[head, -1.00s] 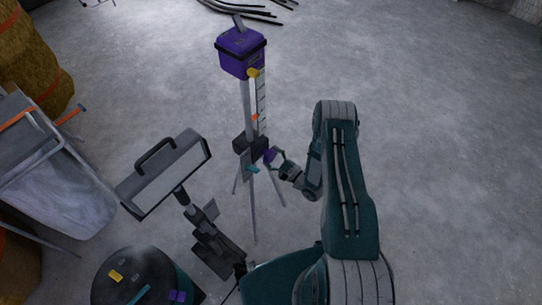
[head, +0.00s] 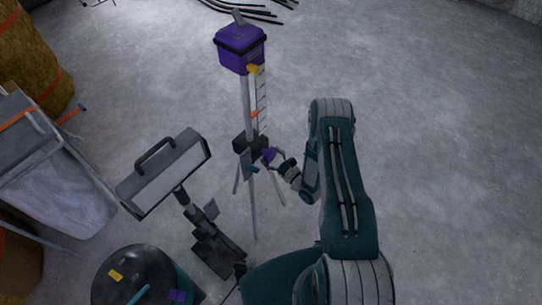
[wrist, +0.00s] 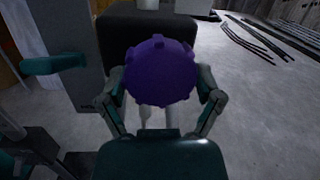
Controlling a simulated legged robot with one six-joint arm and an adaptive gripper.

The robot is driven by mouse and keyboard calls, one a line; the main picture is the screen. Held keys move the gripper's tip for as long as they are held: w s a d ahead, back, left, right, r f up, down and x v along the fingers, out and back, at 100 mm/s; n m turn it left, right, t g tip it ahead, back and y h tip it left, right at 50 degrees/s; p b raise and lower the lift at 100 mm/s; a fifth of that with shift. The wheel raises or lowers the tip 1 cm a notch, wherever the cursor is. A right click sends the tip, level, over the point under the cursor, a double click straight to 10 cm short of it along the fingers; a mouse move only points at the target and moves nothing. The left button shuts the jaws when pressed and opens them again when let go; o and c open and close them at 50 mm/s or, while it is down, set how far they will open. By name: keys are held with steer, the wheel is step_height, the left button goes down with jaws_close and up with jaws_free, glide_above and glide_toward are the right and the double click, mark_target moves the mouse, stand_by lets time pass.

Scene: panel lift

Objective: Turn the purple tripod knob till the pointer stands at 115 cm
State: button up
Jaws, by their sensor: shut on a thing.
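The purple knob (wrist: 161,71) fills the middle of the wrist view, with a finger of my gripper (wrist: 162,98) on each side of it. My gripper is shut on the knob. In the head view the knob (head: 269,155) sits on the right side of the tripod's dark block (head: 247,144), and my gripper (head: 275,157) reaches it from the right. The tripod (head: 245,100) stands upright with a purple box (head: 240,48) on top. A pale scale (head: 262,100) runs beside the post. An orange pointer (head: 254,115) is at its lower part; the numbers are too small to read.
A lamp on a stand (head: 167,172) is left of the tripod. A dark drum (head: 140,275) with small items stands at the front left. A teal lever (wrist: 52,64) is left of the knob. The floor at right is clear.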

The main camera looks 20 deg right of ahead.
steer(key=shift+s+f, duration=0.1)
stand_by(0.3)
steer(key=o, duration=0.9)
steer(key=v, duration=1.2)
